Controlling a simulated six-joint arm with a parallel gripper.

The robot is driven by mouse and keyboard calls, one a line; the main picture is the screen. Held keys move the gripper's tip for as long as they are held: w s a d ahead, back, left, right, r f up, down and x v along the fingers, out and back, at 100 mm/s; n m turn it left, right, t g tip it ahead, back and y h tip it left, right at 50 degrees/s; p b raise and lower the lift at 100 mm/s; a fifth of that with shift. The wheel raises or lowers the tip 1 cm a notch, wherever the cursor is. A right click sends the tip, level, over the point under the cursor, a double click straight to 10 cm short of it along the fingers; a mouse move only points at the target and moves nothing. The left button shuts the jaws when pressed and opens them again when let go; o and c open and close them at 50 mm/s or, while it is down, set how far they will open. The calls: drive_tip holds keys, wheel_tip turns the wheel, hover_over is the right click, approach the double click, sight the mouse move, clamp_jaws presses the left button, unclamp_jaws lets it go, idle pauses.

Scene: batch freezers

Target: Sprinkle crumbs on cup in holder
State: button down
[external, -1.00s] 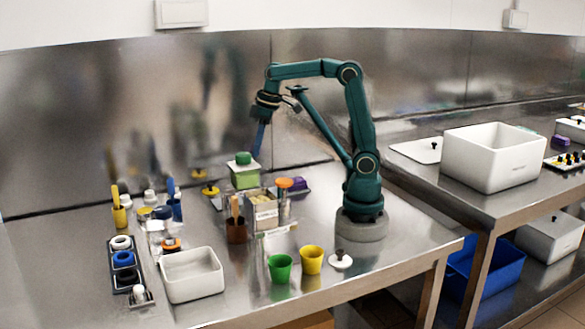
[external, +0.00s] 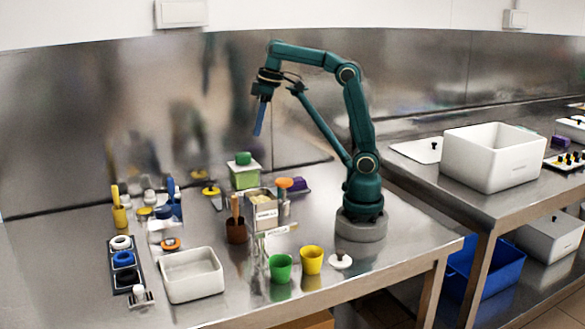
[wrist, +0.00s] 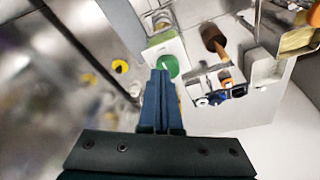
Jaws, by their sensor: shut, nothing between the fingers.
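My gripper (external: 257,133) is shut and empty, raised above the back of the table with its blue fingers pointing down. In the wrist view its fingers (wrist: 160,75) show in front of a green-topped container (wrist: 181,49). A labelled metal bin (external: 265,218) holds pale crumb-like bits and stands below and in front of the gripper; it also shows at the right of the wrist view (wrist: 290,42). A brown cup (external: 236,232) with a wooden handle stands left of the bin. A green cup (external: 280,268) and a yellow cup (external: 311,261) stand near the front. I cannot tell which cup is in a holder.
The green-topped container (external: 245,180) stands behind the bin. A white open tub (external: 192,276) is at the front left, beside a dark rack (external: 126,270) with rings. A white knobbed lid (external: 340,261) lies right of the yellow cup. The table's right front is clear.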

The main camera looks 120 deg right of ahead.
sight(243, 158)
drive_tip(key=shift+w+a+f, duration=0.3)
drive_tip(key=shift+a+f, duration=0.15)
drive_tip(key=shift+f, duration=0.55)
drive_tip(key=shift+w+a+f, duration=0.35)
drive_tip(key=shift+a+f, duration=0.05)
drive_tip(key=shift+f, duration=0.65)
drive_tip(key=shift+w+a+f, duration=0.3)
drive_tip(key=shift+a+f, duration=0.15)
drive_tip(key=shift+f, duration=0.55)
drive_tip(key=shift+w+d, duration=0.15)
drive_tip(key=shift+d, duration=0.1)
drive_tip(key=shift+s+d, duration=0.45)
drive_tip(key=shift+d, duration=0.1)
drive_tip(key=shift+s+d, duration=0.15)
drive_tip(key=shift+d, duration=0.45)
